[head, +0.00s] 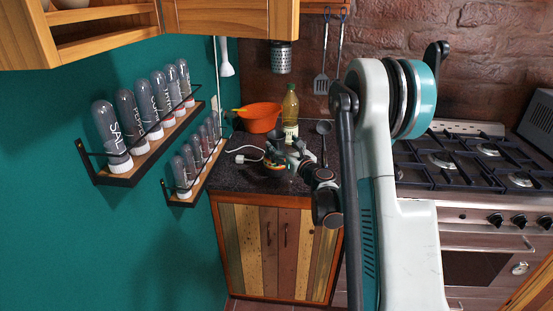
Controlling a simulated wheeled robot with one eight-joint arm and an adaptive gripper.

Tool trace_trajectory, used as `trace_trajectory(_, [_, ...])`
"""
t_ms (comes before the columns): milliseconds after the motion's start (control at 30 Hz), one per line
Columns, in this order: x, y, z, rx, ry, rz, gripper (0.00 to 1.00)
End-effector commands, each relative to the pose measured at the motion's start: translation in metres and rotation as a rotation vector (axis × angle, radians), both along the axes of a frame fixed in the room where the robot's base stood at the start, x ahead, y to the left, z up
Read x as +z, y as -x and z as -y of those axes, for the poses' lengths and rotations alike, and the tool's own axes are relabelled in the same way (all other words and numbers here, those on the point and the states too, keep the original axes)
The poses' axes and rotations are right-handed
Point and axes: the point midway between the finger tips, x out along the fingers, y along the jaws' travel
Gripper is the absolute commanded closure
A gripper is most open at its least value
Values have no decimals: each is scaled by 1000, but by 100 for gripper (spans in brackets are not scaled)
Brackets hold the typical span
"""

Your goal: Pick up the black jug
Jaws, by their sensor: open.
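My gripper (283,157) is over the dark countertop in the head view, in front of the orange bowl and the oil bottle. It is small and partly covered by my own wrist; its jaws are open, and I see nothing held in them. I cannot clearly make out a black jug. A small dark shape (277,137) shows just behind the gripper, but I cannot tell whether it is the jug. Whatever lies directly under or behind the gripper is hidden.
An orange bowl (260,118) and an oil bottle (290,108) stand at the back of the counter. A white corded item (245,152) lies to the left. Spice racks (148,151) jut from the teal wall. A gas stove (465,160) is on the right.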

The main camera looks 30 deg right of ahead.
Motion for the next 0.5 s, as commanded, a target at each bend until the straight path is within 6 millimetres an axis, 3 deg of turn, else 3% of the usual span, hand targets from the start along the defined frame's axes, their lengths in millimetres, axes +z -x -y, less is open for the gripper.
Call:
trace_trajectory(300, [0,-42,0,1,0,0,22])
trace_trajectory(500, [1,-46,0,1,0,0,22])
